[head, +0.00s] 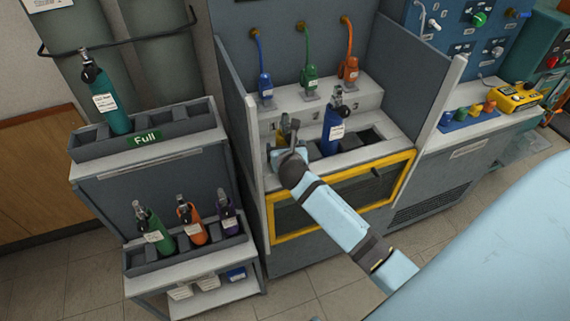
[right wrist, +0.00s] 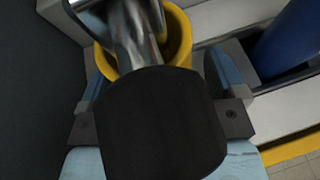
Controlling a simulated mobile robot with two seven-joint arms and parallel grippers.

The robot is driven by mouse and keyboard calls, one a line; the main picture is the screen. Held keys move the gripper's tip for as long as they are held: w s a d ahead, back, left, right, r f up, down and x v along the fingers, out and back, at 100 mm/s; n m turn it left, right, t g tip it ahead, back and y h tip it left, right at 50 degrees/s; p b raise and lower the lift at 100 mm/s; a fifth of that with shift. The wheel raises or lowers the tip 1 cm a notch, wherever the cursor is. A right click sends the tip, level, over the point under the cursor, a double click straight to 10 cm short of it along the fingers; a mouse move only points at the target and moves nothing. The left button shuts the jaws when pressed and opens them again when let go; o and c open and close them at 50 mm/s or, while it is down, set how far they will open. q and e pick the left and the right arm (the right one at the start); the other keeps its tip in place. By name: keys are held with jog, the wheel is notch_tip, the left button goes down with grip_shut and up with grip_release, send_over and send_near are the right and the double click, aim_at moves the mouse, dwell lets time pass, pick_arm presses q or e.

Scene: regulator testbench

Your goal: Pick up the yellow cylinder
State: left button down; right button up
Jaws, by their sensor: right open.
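The yellow cylinder (right wrist: 180,45) shows in the right wrist view below its metal valve and a large black knob (right wrist: 165,125). My left gripper is not in view.
A blue cylinder (head: 331,130) stands in the bench slot to the right. The bench has side panels (head: 240,125) and a yellow-framed front (head: 342,200). The shelf cart (head: 150,168) at left holds a teal cylinder (head: 112,108) above, and green, orange and purple ones below.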

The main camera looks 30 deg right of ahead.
jog(key=shift+w+d+f, duration=0.1)
jog(key=shift+w+d, duration=0.05)
jog(key=shift+w, duration=0.1)
jog(key=c, duration=1.2)
jog(key=shift+r, duration=0.25)
notch_tip(320, 180, up, 18)
jog(key=r+p, duration=0.1)
jog(key=p, duration=0.2)
send_over(285, 114)
jog(key=shift+f, duration=0.25)
jog(key=shift+s+r, duration=0.1)
jog(key=shift+r, duration=0.5)
